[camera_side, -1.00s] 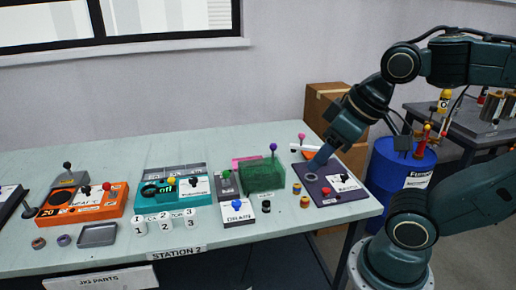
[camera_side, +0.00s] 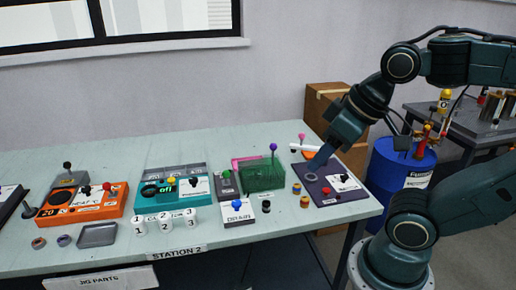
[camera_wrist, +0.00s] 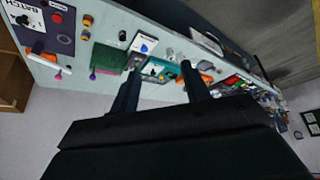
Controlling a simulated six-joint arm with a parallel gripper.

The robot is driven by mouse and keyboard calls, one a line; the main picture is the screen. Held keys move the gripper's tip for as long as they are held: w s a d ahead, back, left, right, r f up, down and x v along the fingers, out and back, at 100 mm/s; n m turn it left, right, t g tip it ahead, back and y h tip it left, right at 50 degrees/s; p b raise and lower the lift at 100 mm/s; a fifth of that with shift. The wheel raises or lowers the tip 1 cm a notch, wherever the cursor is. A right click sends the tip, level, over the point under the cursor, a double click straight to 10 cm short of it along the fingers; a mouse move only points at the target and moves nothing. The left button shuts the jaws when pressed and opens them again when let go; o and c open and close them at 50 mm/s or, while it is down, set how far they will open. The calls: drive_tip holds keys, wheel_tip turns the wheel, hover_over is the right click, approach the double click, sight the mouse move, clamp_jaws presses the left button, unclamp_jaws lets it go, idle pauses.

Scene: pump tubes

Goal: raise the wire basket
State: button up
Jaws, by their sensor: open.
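The wire basket (camera_side: 263,180) is a green mesh box standing on the table, with a purple-knobbed rod (camera_side: 273,149) rising at its back. In the wrist view, the green basket (camera_wrist: 110,57) lies left of my gripper's fingers. My gripper (camera_side: 319,160) is to the right of the basket in the side view, above the dark control box, and apart from the basket. In the wrist view, the two fingers of my gripper (camera_wrist: 160,66) are spread with nothing held between them. The basket's inside is hard to make out.
A dark control box (camera_side: 325,193) with a red knob is right of the basket. A white DRAIN box (camera_side: 238,212) stands in front of it, left of a small black knob. A teal unit (camera_side: 165,193) and orange heater (camera_side: 75,205) are left. Small coloured caps (camera_side: 304,201) lie between basket and control box.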

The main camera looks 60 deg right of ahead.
drive_tip(key=shift+c, duration=0.2)
drive_tip(key=shift+w, duration=0.1)
drive_tip(key=c, duration=0.8)
drive_tip(key=shift+w+d+r, duration=0.1)
drive_tip(key=shift+w+d, duration=0.05)
drive_tip(key=shift+w, duration=0.1)
clamp_jaws()
drive_tip(key=w+d+f+n+g+h, duration=0.1)
drive_tip(key=w+d+f+n+h, duration=0.2)
drive_tip(key=w+d, duration=0.5)
drive_tip(key=w+d+f+n+g+h, duration=0.25)
drive_tip(key=w+d+n, duration=0.2)
drive_tip(key=w, duration=0.75)
drive_tip(key=w+d+f+n+h, duration=0.1)
drive_tip(key=w+d+f+n, duration=0.2)
drive_tip(key=f, duration=0.3)
drive_tip(key=w+d+f+n+g+h, duration=0.1)
drive_tip(key=w+d+f+n, duration=0.1)
drive_tip(key=d+f+n, duration=0.2)
drive_tip(key=w+d+f+n+g+h, duration=0.1)
drive_tip(key=w+d+f+n+h, duration=0.1)
drive_tip(key=f, duration=0.5)
drive_tip(key=shift+w+d+f+n, duration=0.35)
drive_tip(key=shift+w+d+n, duration=0.4)
drive_tip(key=shift+w+d, duration=0.05)
